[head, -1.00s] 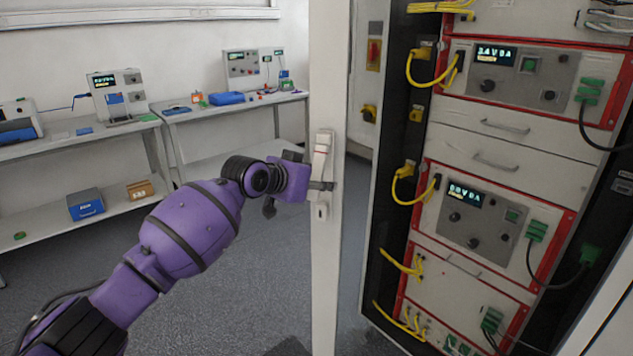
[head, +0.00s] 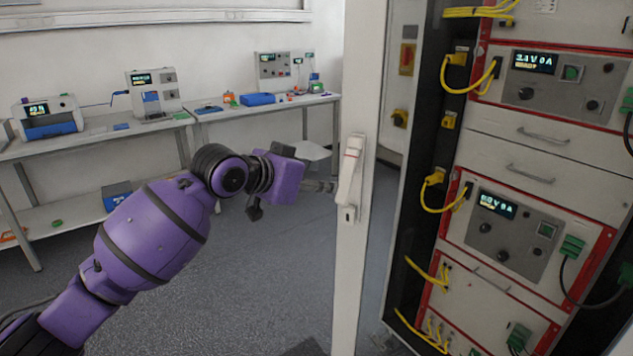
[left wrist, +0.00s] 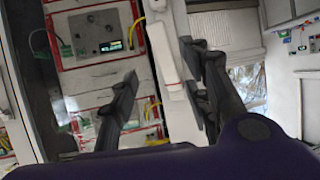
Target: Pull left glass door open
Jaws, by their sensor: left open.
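The left glass door shows in the head view as a tall white frame (head: 362,90), standing swung out from the cabinet front. Its white upright handle (head: 351,172) is on the frame. My left gripper (head: 332,187) is open, just left of the handle, with its fingertips close to it. I cannot tell if they touch. In the left wrist view the open fingers (left wrist: 165,100) are spread on either side of the white handle (left wrist: 170,65), with nothing clamped between them. My right gripper is not in view.
The open cabinet holds rack instruments (head: 505,225) with red frames and yellow cables (head: 440,75). Benches with devices (head: 155,90) stand along the back wall at left. The grey floor (head: 265,270) left of the door is clear.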

